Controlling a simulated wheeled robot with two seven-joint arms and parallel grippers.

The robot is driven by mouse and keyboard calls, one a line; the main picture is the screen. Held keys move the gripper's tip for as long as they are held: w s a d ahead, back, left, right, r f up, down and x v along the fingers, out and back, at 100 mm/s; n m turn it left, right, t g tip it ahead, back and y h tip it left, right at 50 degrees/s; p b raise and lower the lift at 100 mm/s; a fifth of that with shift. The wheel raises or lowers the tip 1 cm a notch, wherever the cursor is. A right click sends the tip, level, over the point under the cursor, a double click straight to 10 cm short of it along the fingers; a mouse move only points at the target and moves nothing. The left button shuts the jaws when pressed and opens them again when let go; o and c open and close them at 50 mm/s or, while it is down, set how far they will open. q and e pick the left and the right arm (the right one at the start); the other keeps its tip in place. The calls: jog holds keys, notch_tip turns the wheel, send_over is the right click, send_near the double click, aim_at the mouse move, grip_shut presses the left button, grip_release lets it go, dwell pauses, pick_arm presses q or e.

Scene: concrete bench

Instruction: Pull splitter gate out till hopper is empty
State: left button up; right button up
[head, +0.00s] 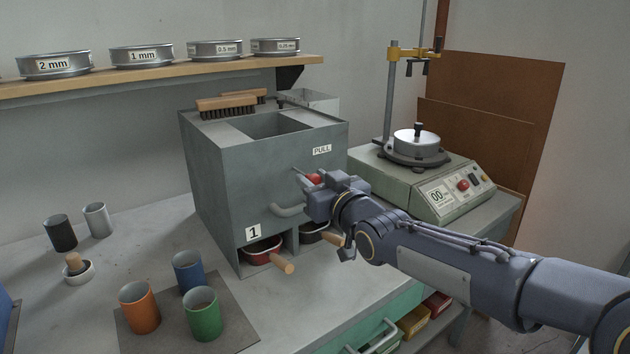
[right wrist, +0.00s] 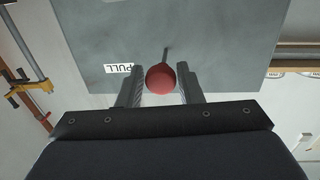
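The grey splitter box (head: 215,165) stands on the bench, with an open hopper (head: 275,125) on top. I cannot see any material inside the hopper. The gate's red ball knob (head: 313,179) sticks out of the front face on a thin rod, below the PULL label (head: 321,150). My right gripper (head: 311,188) is at the knob. In the right wrist view its two fingers stand on either side of the red knob (right wrist: 160,79), with narrow gaps showing. My left gripper is not in view.
A red pan (head: 262,250) and a darker pan (head: 313,233), with wooden handles, sit in the splitter's lower openings. Orange (head: 139,308), blue and green cups stand at the front left. A sieve shaker (head: 425,185) is at right.

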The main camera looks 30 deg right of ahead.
jog(key=s, duration=0.7)
jog(key=shift+s, duration=0.4)
jog(key=shift+a+f, duration=0.1)
jog(key=s+a+f+g+y, duration=0.1)
jog(key=s+a+f+g, duration=0.3)
jog(key=s+f, duration=0.25)
jog(key=s+a+f+m+g+y, duration=0.1)
jog(key=s+a+f+g+y, duration=0.1)
jog(key=s+a+f+g, duration=0.35)
jog(key=s+a+f+g+y, duration=0.1)
jog(key=s+a+f+g, duration=0.15)
jog(key=s+f, duration=0.55)
notch_tip(320, 180, up, 15)
jog(key=p, duration=1.6)
jog(key=shift+w+d+f, duration=0.15)
jog(key=shift+d, duration=0.05)
